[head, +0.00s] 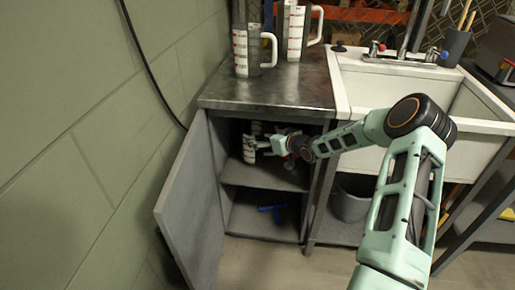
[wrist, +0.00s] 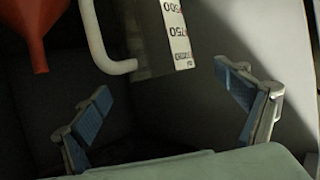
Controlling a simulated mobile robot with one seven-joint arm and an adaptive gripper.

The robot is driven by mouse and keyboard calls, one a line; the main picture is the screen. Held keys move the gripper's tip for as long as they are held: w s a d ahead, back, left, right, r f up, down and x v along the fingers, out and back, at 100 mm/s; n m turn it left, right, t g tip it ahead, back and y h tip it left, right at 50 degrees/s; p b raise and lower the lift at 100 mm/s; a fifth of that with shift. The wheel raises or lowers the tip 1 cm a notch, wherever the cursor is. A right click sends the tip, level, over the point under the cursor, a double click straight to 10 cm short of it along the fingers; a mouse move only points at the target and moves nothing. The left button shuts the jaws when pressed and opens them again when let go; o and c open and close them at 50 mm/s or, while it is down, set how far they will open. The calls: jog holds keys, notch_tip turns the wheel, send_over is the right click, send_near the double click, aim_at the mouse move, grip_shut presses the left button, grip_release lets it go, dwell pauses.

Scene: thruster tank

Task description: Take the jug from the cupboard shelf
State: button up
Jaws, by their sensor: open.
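A measuring jug (head: 249,149) with a white scale label stands on the upper shelf inside the open cupboard (head: 228,213). In the head view it is partly hidden by my gripper (head: 264,146) and by shadow. In the wrist view the jug (wrist: 155,40) is dark and clear-sided, with a white handle at its left and scale numbers at its right. My gripper (wrist: 163,84) is open there, its blue-padded fingers spread wide. The jug lies ahead, within the width of the gap. I see no contact between the fingers and the jug.
A red funnel (wrist: 33,30) is left of the jug in the wrist view. The cupboard door (head: 178,205) stands open at the left. Two more jugs (head: 241,52) (head: 294,33) stand on the metal top. A blue item (head: 272,211) lies on the lower shelf. A sink (head: 375,85) is at the right.

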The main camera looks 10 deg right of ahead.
jog(key=b+x, duration=0.1)
jog(key=x, duration=0.4)
jog(key=shift+c, duration=0.3)
jog(key=shift+d, duration=0.1)
jog(key=c, duration=1.6)
jog(key=shift+r, duration=0.1)
